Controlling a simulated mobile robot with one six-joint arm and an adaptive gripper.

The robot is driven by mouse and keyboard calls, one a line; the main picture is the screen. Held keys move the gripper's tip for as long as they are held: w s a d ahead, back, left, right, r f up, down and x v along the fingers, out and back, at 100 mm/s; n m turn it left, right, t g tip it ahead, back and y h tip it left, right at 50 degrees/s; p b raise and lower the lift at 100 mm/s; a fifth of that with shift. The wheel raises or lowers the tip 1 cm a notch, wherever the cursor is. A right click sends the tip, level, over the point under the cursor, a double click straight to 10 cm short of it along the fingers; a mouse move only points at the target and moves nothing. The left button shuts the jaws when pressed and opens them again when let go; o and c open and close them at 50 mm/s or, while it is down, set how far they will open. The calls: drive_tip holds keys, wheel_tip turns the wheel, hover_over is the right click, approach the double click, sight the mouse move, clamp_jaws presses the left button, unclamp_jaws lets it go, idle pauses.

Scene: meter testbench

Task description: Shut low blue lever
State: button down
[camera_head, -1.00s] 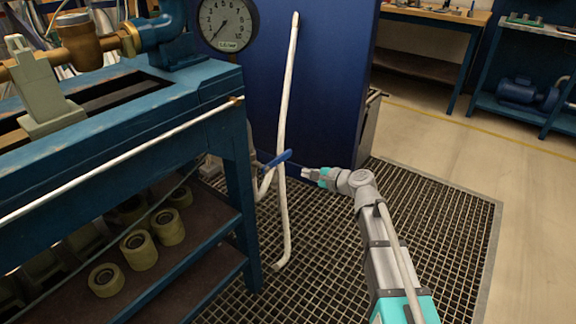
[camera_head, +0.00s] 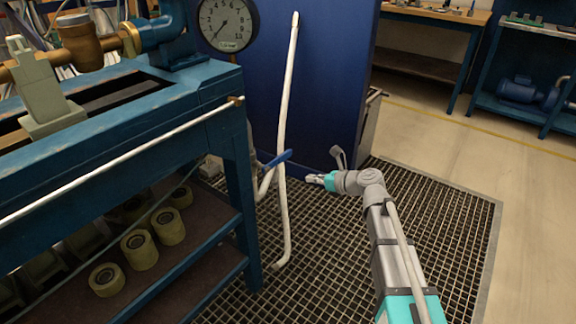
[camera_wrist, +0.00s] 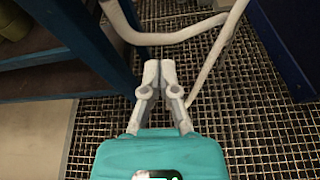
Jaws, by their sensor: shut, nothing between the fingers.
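The low blue lever (camera_head: 278,159) sits on the white pipe beside the right end of the blue bench. Its handle slants up to the right, crossing the upright white pipe in the head view. My gripper (camera_head: 310,178) is to the right of the lever and a little lower in the picture, apart from it. In the wrist view my gripper (camera_wrist: 160,64) is shut and empty, with its fingertips just below a curved white pipe (camera_wrist: 165,38). I cannot make out the blue lever in the wrist view.
The blue bench (camera_head: 228,85) with rollers on its lower shelf stands at left. A tall white pipe (camera_head: 283,110) rises in front of a dark blue cabinet (camera_head: 335,70). A pressure gauge (camera_head: 228,24) is above. Floor grating (camera_head: 430,215) to the right is clear.

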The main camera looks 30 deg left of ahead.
sight(287, 158)
drive_tip(key=shift+a, duration=0.1)
idle(0.3)
drive_tip(key=a, duration=0.9)
drive_tip(key=shift+w+r+p, duration=0.35)
drive_tip(key=shift+w, duration=0.05)
idle(0.4)
drive_tip(key=shift+a, duration=0.1)
drive_tip(key=shift+w+r+p, duration=0.15)
drive_tip(key=shift+r+p, duration=0.35)
drive_tip(key=shift+p, duration=0.1)
drive_tip(key=shift+w+r+p, duration=0.15)
drive_tip(key=shift+r+p, duration=0.35)
drive_tip(key=shift+p, duration=0.05)
drive_tip(key=shift+a, duration=0.1)
